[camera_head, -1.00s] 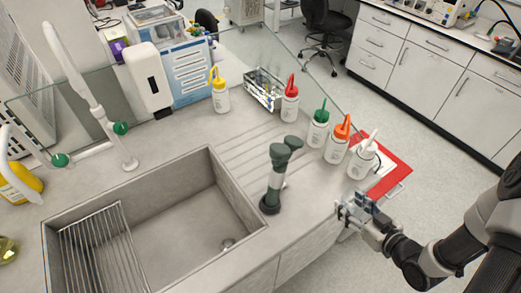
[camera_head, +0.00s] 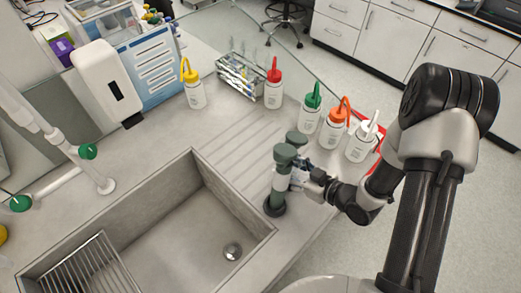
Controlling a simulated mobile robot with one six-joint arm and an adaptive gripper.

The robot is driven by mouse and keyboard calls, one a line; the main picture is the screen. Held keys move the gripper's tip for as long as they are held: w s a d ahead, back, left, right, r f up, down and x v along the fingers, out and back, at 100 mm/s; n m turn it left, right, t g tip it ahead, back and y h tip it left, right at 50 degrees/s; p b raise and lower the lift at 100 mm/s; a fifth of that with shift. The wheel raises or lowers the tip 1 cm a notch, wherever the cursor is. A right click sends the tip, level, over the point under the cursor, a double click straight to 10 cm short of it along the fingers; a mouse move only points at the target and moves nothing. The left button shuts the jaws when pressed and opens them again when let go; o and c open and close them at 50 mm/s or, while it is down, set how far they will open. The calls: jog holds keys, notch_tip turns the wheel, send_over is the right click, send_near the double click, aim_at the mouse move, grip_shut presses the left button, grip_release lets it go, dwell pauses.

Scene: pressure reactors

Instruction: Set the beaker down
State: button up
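My gripper (camera_head: 303,176) is at the sink's right side, close behind the grey-green twin-headed fixture (camera_head: 283,175). The fixture partly hides the fingers, so I cannot tell whether they are open or shut, or touching it. I cannot make out a beaker in the gripper or on the counter. The grey counter (camera_head: 225,125) around the sink has a ridged draining area beside the basin.
The sink basin (camera_head: 190,235) is open, with a wire rack (camera_head: 85,270) at its left. Wash bottles with yellow (camera_head: 195,93), red (camera_head: 273,92), green (camera_head: 309,115), orange (camera_head: 333,130) and white (camera_head: 361,145) tops line the back. A metal basket (camera_head: 240,78) stands among them.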

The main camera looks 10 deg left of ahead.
jog(key=w+a, duration=0.1)
jog(key=a, duration=0.1)
jog(key=w+a, duration=0.1)
jog(key=a, duration=0.1)
jog(key=w+a+b, duration=0.1)
jog(key=w+a, duration=0.1)
jog(key=shift+a, duration=0.3)
jog(key=b+x, duration=0.1)
jog(key=x, duration=0.2)
jog(key=shift+w+a+r, duration=0.1)
jog(key=shift+a, duration=0.2)
jog(key=shift+d+f, duration=0.15)
jog(key=shift+f, duration=0.1)
jog(key=shift+f, duration=0.15)
jog(key=o, duration=1.1)
jog(key=shift+o, duration=0.2)
